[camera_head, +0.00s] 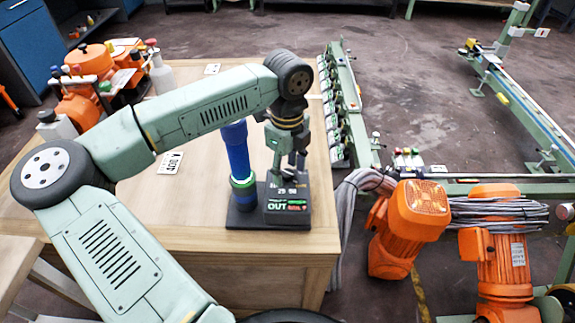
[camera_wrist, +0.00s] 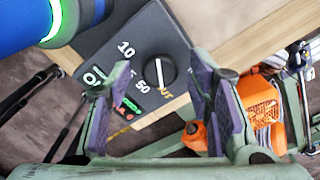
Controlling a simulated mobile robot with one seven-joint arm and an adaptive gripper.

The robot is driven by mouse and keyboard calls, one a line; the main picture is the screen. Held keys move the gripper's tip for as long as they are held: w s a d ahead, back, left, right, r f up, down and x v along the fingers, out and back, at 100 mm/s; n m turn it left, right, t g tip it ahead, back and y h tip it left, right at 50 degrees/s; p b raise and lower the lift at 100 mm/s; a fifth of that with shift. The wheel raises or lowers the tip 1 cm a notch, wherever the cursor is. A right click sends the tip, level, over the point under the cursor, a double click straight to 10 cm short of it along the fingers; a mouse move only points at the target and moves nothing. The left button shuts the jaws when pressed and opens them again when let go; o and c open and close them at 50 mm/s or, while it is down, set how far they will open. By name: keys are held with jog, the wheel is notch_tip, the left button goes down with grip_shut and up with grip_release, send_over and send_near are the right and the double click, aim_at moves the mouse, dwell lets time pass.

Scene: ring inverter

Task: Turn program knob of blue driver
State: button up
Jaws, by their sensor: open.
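The blue driver (camera_head: 238,155) stands upright on a dark base near the right end of the wooden table. Its blue body (camera_wrist: 30,22) with a glowing green ring also shows at the upper left of the wrist view. The black program knob (camera_wrist: 154,72) with a white pointer line sits on the dark panel (camera_wrist: 112,45) beside the numbers 10 and 50. My gripper (camera_wrist: 160,100) is open, with one finger on each side below the knob in the wrist view, and holds nothing. In the head view my gripper (camera_head: 283,165) hangs over the base and hides the knob.
The wooden table (camera_head: 215,240) has a card (camera_head: 171,162) left of the driver. Orange machines (camera_head: 95,62) stand at the table's back left. A green rack (camera_head: 343,100) runs along the right side. More orange motors (camera_head: 410,215) stand beyond the right edge. The tabletop's front is clear.

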grip_shut()
dwell(0.6)
jog(key=shift+m+b, duration=0.3)
jog(key=shift+b, duration=0.15)
jog(key=shift+f+b, duration=0.15)
jog(key=shift+b, duration=0.25)
jog(key=m+b, duration=0.2)
jog(key=shift+m, duration=0.3)
jog(key=shift+m+b, duration=1.95)
jog(key=shift+m, duration=0.35)
jog(key=shift+r, duration=0.2)
